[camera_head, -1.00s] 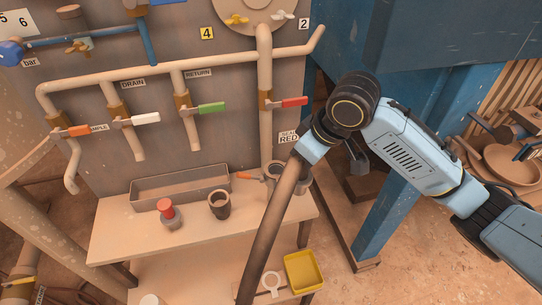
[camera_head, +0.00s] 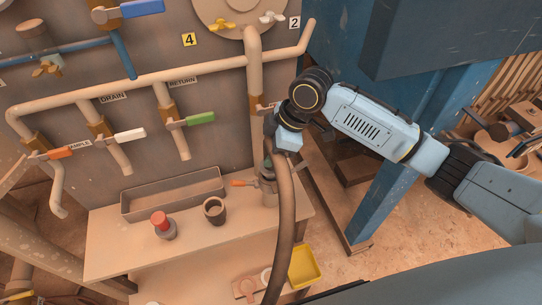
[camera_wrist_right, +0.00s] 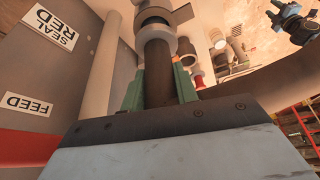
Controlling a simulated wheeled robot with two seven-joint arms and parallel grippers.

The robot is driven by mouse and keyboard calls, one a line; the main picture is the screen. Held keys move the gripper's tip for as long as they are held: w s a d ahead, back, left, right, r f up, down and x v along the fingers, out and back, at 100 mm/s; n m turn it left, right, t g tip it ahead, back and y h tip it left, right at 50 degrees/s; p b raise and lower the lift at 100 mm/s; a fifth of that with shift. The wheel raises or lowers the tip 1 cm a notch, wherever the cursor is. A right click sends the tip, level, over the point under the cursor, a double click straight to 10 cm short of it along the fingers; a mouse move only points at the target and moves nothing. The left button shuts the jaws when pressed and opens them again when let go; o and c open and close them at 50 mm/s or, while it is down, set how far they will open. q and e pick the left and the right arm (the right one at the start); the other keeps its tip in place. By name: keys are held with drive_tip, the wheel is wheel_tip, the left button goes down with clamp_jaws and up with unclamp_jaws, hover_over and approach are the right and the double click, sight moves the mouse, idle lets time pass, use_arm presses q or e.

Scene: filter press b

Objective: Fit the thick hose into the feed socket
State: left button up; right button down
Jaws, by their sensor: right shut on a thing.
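The thick brown hose (camera_head: 286,205) rises from the lower middle of the head view to my right gripper (camera_head: 268,163). In the right wrist view the green fingers (camera_wrist_right: 158,92) are shut on the dark hose end (camera_wrist_right: 158,70). A grey collar (camera_wrist_right: 156,42) surrounds the hose end just beyond the fingers. In the head view the hose end is above a grey upright fitting (camera_head: 270,190), which looks like the feed socket. I cannot tell whether or how far the hose is inside it. The FEED label (camera_wrist_right: 27,104) is upside down in the wrist view. My left gripper is not in view.
A beige pipe (camera_wrist_right: 103,70) runs close beside the gripper. An orange-handled tool (camera_head: 243,183), a dark cup (camera_head: 214,211), a red-capped bottle (camera_head: 162,224) and a long tray (camera_head: 172,193) are on the bench. A yellow tray (camera_head: 303,267) is lower down. A blue post (camera_head: 385,190) stands right.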

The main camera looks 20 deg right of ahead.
wheel_tip(320, 180, down, 2)
drive_tip(key=shift+f, duration=0.1)
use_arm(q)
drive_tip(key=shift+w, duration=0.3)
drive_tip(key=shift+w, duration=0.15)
use_arm(e)
drive_tip(key=shift+f, duration=0.1)
drive_tip(key=c, duration=1.1)
unclamp_jaws()
drive_tip(key=shift+f, duration=0.1)
drive_tip(key=shift+o, duration=0.2)
drive_tip(key=shift+d+r+p, duration=0.1)
drive_tip(key=shift+r+p, duration=0.3)
drive_tip(key=shift+r, duration=0.1)
use_arm(q)
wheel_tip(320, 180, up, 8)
drive_tip(key=p, duration=0.7)
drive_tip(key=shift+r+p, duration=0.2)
drive_tip(key=shift+p, duration=0.1)
use_arm(e)
drive_tip(key=v, duration=0.6)
drive_tip(key=shift+d+r, duration=0.2)
drive_tip(key=shift+r, duration=0.2)
drive_tip(key=shift+s, duration=0.1)
